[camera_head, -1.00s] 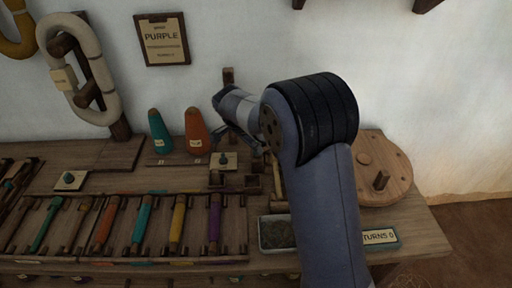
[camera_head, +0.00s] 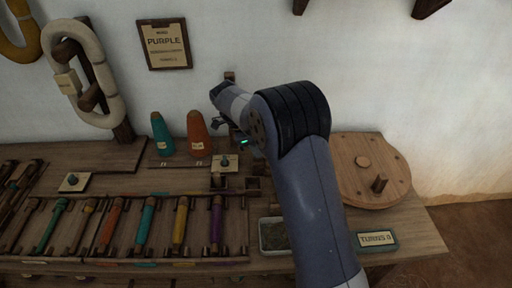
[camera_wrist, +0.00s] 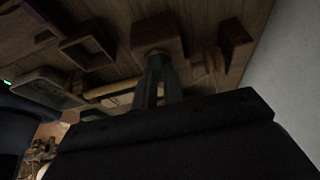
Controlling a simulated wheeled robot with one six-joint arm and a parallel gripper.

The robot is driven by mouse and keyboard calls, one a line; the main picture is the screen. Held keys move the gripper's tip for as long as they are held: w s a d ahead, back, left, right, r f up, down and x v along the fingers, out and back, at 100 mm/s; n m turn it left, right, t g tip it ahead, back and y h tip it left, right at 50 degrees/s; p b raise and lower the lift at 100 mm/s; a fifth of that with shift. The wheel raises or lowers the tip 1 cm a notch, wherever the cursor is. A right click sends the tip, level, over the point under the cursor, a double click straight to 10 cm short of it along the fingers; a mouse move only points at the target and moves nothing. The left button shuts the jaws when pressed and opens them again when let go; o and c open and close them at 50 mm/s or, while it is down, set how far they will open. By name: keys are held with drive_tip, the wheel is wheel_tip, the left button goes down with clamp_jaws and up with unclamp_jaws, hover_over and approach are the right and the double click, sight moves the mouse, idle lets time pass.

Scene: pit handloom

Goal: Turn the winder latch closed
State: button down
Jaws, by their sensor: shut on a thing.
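My gripper (camera_wrist: 160,78) is shut in the wrist view, its two narrow fingers close together against a brown wooden block (camera_wrist: 157,30). The part between the fingers, taken to be the winder latch, is dark and mostly hidden, so its angle cannot be told. In the head view my arm reaches in from the lower right, and its wrist covers much of the winder area; the fingertips are not clear there. Small wooden winder parts (camera_head: 220,181) show just below the wrist. The round wooden wheel (camera_head: 350,180) with a peg stands to the right, beside a "TURNS 0" plate (camera_head: 376,239).
A rack of coloured bobbins (camera_head: 147,225) lies at front left. A teal cone (camera_head: 161,134) and an orange cone (camera_head: 198,134) stand behind it. A "PURPLE" card (camera_head: 165,44) hangs on the wall.

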idle(0.4)
drive_tip(key=c, duration=1.5)
unclamp_jaws()
drive_tip(key=p+v, duration=0.2)
drive_tip(key=v, duration=0.8)
drive_tip(key=shift+r, duration=0.4)
drive_tip(key=shift+a, duration=0.1)
drive_tip(key=b+x, duration=0.2)
drive_tip(key=x, duration=0.9)
drive_tip(key=shift+a, duration=0.1)
drive_tip(key=shift+r, duration=0.15)
